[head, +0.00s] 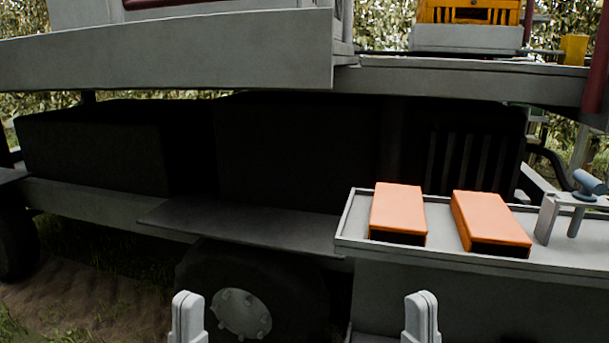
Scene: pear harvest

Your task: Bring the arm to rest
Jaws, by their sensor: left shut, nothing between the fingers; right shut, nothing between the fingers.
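My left gripper (188,318) shows at the bottom edge, left of the middle, with its fingers pointing up. It is shut and empty. My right gripper (421,318) shows at the bottom edge, right of the middle, also upright, shut and empty. Only the finger ends are in view; the arms behind them are below the frame. Neither gripper appears to touch anything.
A grey tray (345,225) at the right carries two orange boxes (398,210) and a blue-topped fitting (588,183). A large grey vehicle (180,52) with a wheel (240,312) fills the background. Dirt ground (95,300) shows at lower left.

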